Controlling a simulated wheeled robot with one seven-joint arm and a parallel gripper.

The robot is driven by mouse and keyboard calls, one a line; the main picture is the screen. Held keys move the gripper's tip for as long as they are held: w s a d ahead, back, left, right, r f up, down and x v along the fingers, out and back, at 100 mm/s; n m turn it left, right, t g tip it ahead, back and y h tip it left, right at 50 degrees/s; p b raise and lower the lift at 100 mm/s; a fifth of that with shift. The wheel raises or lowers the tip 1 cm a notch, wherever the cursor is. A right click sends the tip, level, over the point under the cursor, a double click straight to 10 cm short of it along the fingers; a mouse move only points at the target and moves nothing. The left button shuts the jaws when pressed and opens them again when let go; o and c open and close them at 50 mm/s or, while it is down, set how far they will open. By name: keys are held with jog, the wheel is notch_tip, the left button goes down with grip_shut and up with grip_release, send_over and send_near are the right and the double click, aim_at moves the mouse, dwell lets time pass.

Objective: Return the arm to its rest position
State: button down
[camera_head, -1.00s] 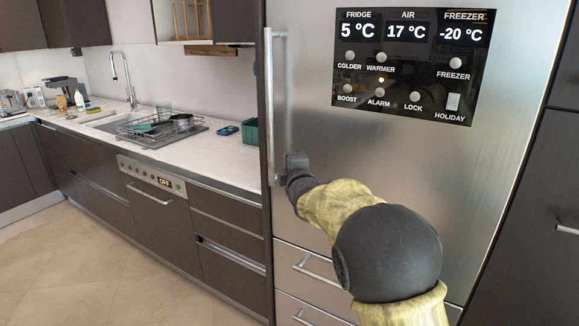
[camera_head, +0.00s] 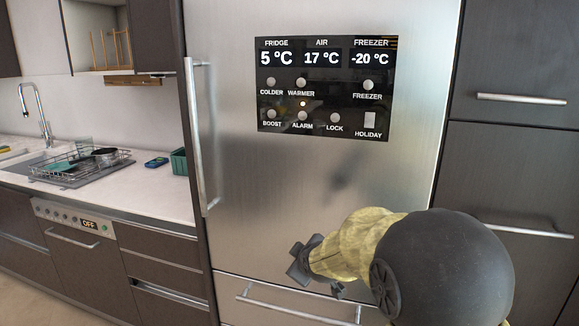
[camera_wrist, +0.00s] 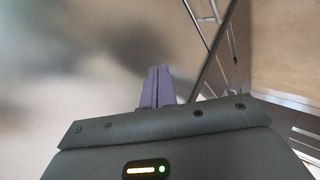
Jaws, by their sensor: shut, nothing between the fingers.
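My gripper (camera_head: 318,277) is in front of the lower part of the steel fridge door, in the head view. It is apart from the long vertical fridge handle (camera_head: 197,135), which is up and to its left. In the wrist view my gripper's two fingers (camera_wrist: 157,86) lie side by side, shut, with nothing between them. The fridge door (camera_head: 330,185) is closed, and its metal surface (camera_wrist: 70,60) fills the left of the wrist view.
Below the fridge door is a drawer with a horizontal handle (camera_head: 290,310). Dark cabinets (camera_head: 520,160) with bar handles stand on the right. On the left is a counter (camera_head: 150,195) with a dish rack (camera_head: 80,165) and a green box (camera_head: 179,161).

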jog(key=s+d+f+m+g+h, duration=0.1)
jog(key=s+d+f+m+g, duration=0.25)
jog(key=s, duration=0.55)
jog(key=s+d+f+m+g, duration=0.25)
jog(key=s+d+m, duration=0.2)
jog(key=s, duration=0.35)
jog(key=s+d+f+m+g+h, duration=0.15)
jog(key=s+d+f+m, duration=0.3)
jog(key=s, duration=0.45)
notch_tip(320, 180, up, 20)
jog(key=n+p, duration=0.1)
jog(key=p, duration=1.8)
jog(key=shift+w+f, duration=0.15)
jog(key=shift+w, duration=0.05)
